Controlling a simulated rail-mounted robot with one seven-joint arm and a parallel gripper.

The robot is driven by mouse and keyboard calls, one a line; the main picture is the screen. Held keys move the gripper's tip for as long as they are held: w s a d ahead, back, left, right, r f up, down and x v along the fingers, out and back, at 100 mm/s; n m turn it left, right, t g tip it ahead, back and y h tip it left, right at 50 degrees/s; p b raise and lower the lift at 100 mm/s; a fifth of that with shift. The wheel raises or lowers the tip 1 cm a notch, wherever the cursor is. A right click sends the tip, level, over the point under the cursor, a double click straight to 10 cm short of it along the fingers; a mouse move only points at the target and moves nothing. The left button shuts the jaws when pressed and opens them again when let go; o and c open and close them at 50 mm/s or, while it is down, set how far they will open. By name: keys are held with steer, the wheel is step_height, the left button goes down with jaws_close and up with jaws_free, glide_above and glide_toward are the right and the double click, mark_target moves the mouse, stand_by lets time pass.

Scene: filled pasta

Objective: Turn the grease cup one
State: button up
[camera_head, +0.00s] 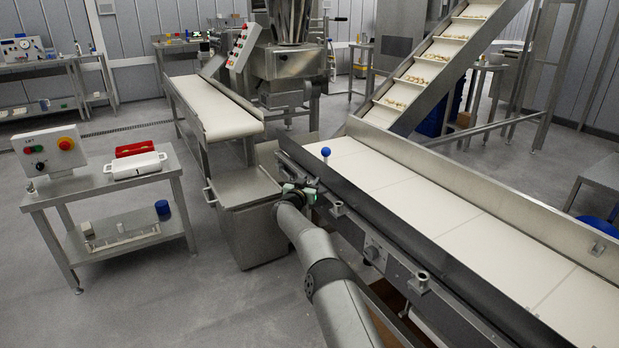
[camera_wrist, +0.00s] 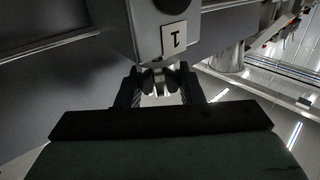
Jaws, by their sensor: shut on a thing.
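My gripper (camera_wrist: 158,85) is shut in the wrist view. Its two dark fingers close on a small pale metal part, the grease cup (camera_wrist: 158,74), just below a grey block. A white label with a dark "1" (camera_wrist: 174,38) is on that block, seen tilted or upside down. In the head view my arm reaches to the near side of the wide conveyor, and my gripper (camera_head: 305,190) is at its far left corner, below a blue ball knob (camera_head: 325,152). The grease cup is too small and hidden to make out there.
The conveyor belt (camera_head: 400,190) and its steel side wall lie right of my arm. A steel bin (camera_head: 245,188) stands just left of my gripper. A side table (camera_head: 90,183) holds a control box (camera_head: 49,150) and a white dish (camera_head: 135,165).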

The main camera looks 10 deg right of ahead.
stand_by(0.4)
steer(key=o, duration=0.9)
steer(key=shift+o, duration=0.2)
steer(key=shift+a, duration=0.1)
steer(key=shift+s+a+r+p, duration=0.2)
steer(key=shift+s+a+p, duration=0.3)
steer(key=shift+s, duration=0.1)
steer(key=p+v, duration=0.2)
steer(key=v, duration=1.4)
steer(key=shift+w+f, duration=0.1)
steer(key=shift+f, duration=0.05)
